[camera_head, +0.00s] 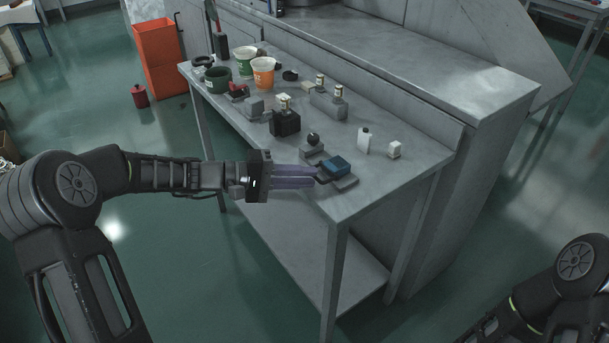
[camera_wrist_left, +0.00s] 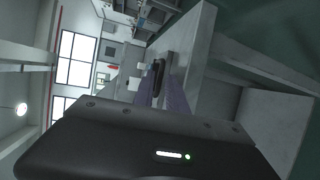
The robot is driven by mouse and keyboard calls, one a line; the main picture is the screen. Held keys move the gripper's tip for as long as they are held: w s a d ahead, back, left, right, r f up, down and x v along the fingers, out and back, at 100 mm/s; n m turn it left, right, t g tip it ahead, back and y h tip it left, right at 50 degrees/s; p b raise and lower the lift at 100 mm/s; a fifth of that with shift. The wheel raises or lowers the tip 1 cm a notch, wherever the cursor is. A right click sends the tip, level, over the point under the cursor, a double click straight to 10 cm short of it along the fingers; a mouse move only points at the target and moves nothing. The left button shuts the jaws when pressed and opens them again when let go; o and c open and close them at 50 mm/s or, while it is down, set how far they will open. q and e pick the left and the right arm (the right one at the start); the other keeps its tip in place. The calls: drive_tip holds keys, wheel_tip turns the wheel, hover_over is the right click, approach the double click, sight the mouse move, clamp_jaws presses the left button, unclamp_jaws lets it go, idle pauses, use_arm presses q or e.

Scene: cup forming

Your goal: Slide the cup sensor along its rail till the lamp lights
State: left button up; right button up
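My left gripper (camera_head: 318,176) reaches in from the left at the table's near edge. Its two purple fingers lie side by side with a narrow gap. Their tips are at a small black part beside a blue block (camera_head: 336,164) on a grey base. In the left wrist view a dark rounded part (camera_wrist_left: 158,76) shows by the fingertips; I cannot tell whether they grip it. Several small devices stand behind, among them a black box with a cream top (camera_head: 285,122). I cannot tell which is the cup sensor, or see a lit lamp. My right gripper is out of view.
The grey table (camera_head: 405,168) carries an orange-and-white cup (camera_head: 263,74), a green-and-white cup (camera_head: 245,61) and a dark green cup (camera_head: 218,79) at its far left. A white bottle (camera_head: 364,141) stands right of the blue block. A raised ledge bounds the back.

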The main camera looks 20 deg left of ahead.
use_arm(q)
drive_tip(key=shift+w+d, duration=0.1)
drive_tip(key=shift+d, duration=0.05)
drive_tip(key=shift+c, duration=0.3)
clamp_jaws()
idle(1.1)
